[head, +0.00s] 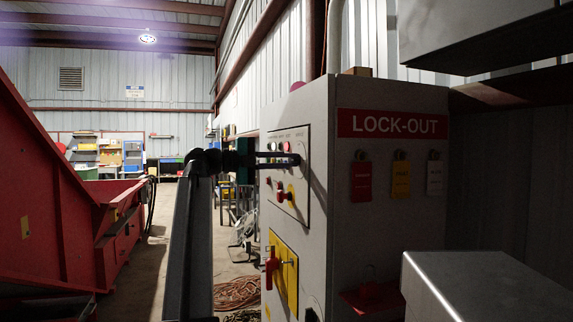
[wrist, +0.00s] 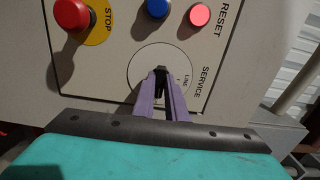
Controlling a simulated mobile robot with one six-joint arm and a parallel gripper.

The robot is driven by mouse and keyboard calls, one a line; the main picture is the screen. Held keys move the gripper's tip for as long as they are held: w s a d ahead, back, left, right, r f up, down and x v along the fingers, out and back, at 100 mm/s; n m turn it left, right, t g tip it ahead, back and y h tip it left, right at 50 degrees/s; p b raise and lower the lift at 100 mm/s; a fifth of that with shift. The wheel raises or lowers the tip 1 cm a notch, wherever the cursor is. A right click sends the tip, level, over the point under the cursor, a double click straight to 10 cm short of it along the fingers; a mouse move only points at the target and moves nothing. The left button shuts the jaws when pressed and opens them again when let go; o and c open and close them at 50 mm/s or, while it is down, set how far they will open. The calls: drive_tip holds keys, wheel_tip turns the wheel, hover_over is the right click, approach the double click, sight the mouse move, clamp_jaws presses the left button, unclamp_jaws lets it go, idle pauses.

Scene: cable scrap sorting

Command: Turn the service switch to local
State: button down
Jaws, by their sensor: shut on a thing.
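The word LINE is readable on the dial to the right of the fingers; the rest of the dial's lettering is hidden or too small, so I cannot tell the knob's exact setting. In the head view my gripper (head: 296,159) reaches from the left to the upper part of the grey cabinet's panel, its fingers covering the switch.
The panel carries a red STOP button (wrist: 72,14), a blue button (wrist: 156,8) and a red RESET button (wrist: 200,15). The grey cabinet (head: 390,235) has a LOCK-OUT sign and hanging tags. A red handle (head: 271,266) sticks out lower down. Coiled cable lies on the floor.

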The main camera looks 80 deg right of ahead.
drive_tip(key=shift+m+b, duration=0.4)
drive_tip(key=shift+b, duration=0.2)
drive_tip(key=c, duration=1.7)
unclamp_jaws()
drive_tip(key=shift+w, duration=0.1)
drive_tip(key=b+v, duration=0.1)
drive_tip(key=v, duration=0.6)
